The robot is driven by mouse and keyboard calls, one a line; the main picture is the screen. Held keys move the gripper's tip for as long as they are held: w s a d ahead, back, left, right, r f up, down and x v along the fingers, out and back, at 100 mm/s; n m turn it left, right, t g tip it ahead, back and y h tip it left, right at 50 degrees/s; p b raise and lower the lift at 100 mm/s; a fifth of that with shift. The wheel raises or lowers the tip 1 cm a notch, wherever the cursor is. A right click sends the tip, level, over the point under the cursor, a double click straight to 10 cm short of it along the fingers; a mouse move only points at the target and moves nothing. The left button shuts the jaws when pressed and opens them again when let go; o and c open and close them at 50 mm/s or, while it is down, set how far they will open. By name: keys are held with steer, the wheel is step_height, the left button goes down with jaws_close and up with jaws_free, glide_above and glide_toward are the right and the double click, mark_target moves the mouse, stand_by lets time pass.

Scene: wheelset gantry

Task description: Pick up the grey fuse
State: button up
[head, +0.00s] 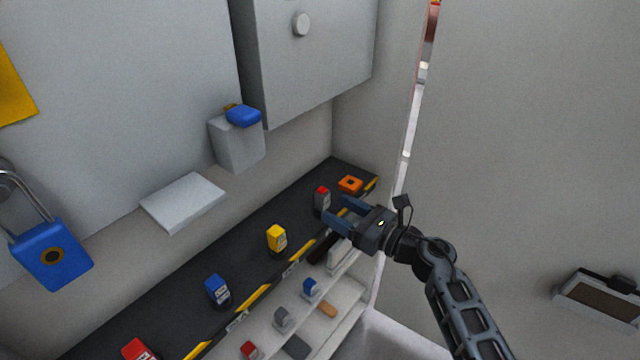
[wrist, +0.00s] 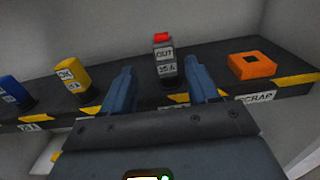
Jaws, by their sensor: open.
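The grey fuse (head: 321,199) stands upright on the dark shelf near its far right end. It has a red top and a white label reading "OUT" in the wrist view (wrist: 165,68). My gripper (head: 335,208) is open and level with the fuse, its fingers pointing at it from the shelf's front side. In the wrist view the fuse shows in the gap between my two fingertips (wrist: 160,68), nearer the right finger. I see no contact, and I cannot tell how far the fuse reaches between the fingers.
An orange square block (head: 350,184) sits right of the fuse, by a "SCRAP" label. Yellow (head: 276,238), blue (head: 217,290) and red (head: 138,349) fuses stand to the left. A lower white shelf holds a grey piece (head: 281,318) and others. A wall closes the right end.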

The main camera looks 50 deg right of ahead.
mark_target(316, 194)
steer(key=shift+w+d+r, duration=0.15)
steer(key=shift+w, duration=0.2)
steer(key=w+p, duration=0.1)
steer(key=w, duration=0.6)
steer(key=shift+w+d, duration=0.1)
steer(key=shift+w, duration=0.05)
steer(key=c, duration=1.1)
steer(key=shift+o, duration=0.2)
steer(key=shift+r, duration=0.1)
